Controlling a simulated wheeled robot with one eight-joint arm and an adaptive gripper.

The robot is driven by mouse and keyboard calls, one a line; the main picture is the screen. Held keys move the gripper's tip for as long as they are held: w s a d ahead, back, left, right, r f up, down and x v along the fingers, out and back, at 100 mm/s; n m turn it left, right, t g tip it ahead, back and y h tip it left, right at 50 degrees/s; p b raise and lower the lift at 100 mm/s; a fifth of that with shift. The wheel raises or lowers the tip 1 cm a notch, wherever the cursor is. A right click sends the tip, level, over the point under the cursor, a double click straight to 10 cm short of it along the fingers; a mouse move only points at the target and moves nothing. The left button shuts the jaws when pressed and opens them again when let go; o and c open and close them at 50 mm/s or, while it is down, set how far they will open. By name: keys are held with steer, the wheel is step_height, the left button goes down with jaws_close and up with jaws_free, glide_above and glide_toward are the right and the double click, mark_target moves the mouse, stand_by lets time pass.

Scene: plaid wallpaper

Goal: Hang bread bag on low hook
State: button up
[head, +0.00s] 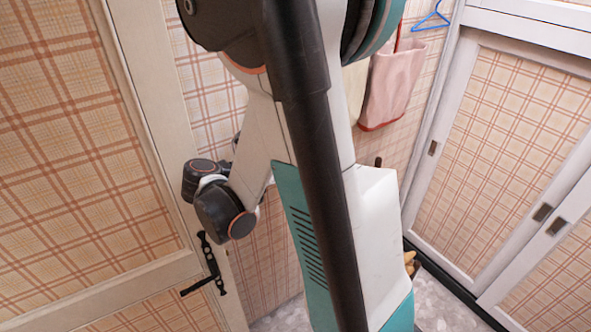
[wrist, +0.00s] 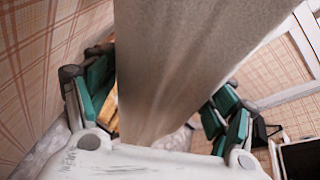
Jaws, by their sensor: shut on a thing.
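In the wrist view a broad grey-beige sheet, seemingly the bread bag (wrist: 190,50), stands between the teal-padded fingers of my gripper (wrist: 165,85), which is shut on it. It fills the middle of the view and hides what lies beyond. Golden, bread-like pieces (wrist: 111,108) show beside the left finger. In the head view my column and arm hide the gripper; golden pieces (head: 409,262) show just right of the column, low down. A small dark peg (head: 378,161), perhaps the low hook, sticks out of the plaid wall below a hanging pink bag.
The pink bag (head: 390,88) hangs by a red strap, with a cream bag (head: 356,88) partly hidden beside it. A blue hanger (head: 431,17) is further right. Sliding doors (head: 500,150) stand at right, a white-framed door (head: 75,140) at left. A dark-framed object (wrist: 301,157) is at lower right.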

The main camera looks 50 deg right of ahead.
steer(key=shift+w+d, duration=0.1)
steer(key=shift+w, duration=0.2)
steer(key=shift+w+d+f+b, duration=0.1)
steer(key=shift+w+f+b, duration=0.45)
steer(key=shift+f+b, duration=0.4)
steer(key=o, duration=1.5)
steer(key=shift+c, duration=0.2)
steer(key=shift+r, duration=0.1)
